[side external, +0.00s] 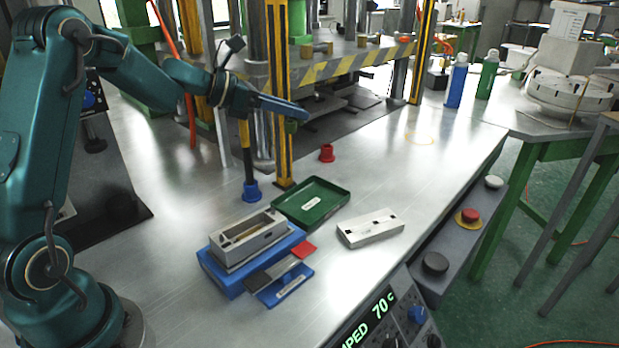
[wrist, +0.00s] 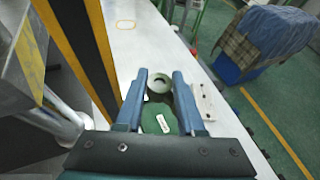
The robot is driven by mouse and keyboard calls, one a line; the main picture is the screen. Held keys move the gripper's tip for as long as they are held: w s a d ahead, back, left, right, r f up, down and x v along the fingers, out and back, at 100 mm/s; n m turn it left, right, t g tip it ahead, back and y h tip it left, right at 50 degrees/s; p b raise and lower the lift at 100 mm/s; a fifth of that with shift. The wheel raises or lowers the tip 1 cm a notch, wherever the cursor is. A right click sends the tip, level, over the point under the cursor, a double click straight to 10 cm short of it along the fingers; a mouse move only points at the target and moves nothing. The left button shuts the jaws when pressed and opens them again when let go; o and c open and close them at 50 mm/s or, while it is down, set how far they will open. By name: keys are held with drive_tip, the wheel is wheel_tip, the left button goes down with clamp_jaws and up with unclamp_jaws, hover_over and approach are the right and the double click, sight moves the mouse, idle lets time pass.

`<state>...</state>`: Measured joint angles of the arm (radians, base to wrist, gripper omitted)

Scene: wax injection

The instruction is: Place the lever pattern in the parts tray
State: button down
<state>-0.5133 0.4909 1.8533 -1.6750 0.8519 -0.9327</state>
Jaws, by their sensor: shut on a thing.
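The lever pattern (side external: 290,126) is a small green piece hanging under the fingertips of my gripper (side external: 302,113), high above the bench. In the wrist view my gripper (wrist: 160,78) is shut on the lever pattern (wrist: 159,84), whose round, ring-like end shows between the blue fingers; the rest of it is hard to make out. The parts tray (side external: 292,212) is a shallow green tray with a white label, lying on the bench below my gripper. The tray also shows between the fingers in the wrist view (wrist: 151,112). The pattern is apart from the tray.
A yellow-and-black post (side external: 278,90) stands close beside my gripper. A grey mould block (side external: 262,245) sits on a blue base left of the tray; a pale mould plate (side external: 368,230) lies right. A red cup (side external: 327,152) stands behind.

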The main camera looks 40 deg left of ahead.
drive_tip(key=w+d, duration=0.1)
drive_tip(key=d, duration=0.2)
hover_over(308, 202)
drive_tip(key=shift+m+h, duration=0.3)
wheel_tip(308, 202, down, 14)
drive_tip(key=shift+r, duration=0.25)
drive_tip(key=shift+f, duration=2.25)
drive_tip(key=c, duration=0.5)
unclamp_jaws()
drive_tip(key=shift+f, duration=0.1)
